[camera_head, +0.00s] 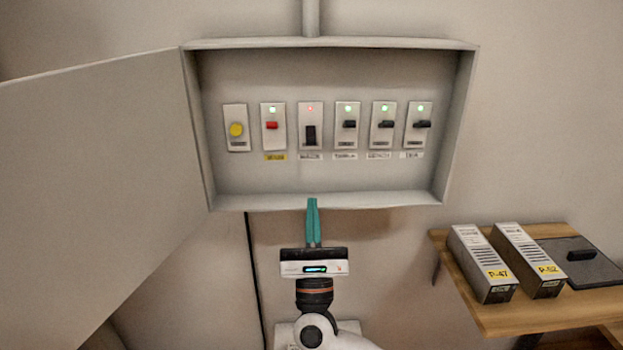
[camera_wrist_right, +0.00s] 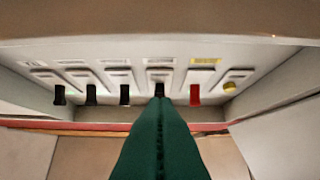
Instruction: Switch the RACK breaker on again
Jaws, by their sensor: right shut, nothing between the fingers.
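The open grey breaker panel (camera_head: 330,198) holds a row of modules on the wall. The RACK breaker (camera_head: 310,128) is third from the left, with a red light above and its black toggle hanging low. The other black-toggle breakers to its right show green lights and higher toggles. My right gripper (camera_head: 313,203) is shut and empty, its teal fingers pointing up at the panel's lower edge, below the RACK breaker. In the right wrist view the shut fingers (camera_wrist_right: 160,105) line up with the RACK toggle (camera_wrist_right: 161,90) and overlap part of it; contact cannot be told. My left gripper is not in view.
A red-toggle module (camera_head: 272,127) with a yellow label and a yellow-button module (camera_head: 236,129) sit left of RACK. The panel door (camera_head: 100,180) hangs open at left. A wooden shelf (camera_head: 500,318) at right carries two grey boxes and a dark flat case.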

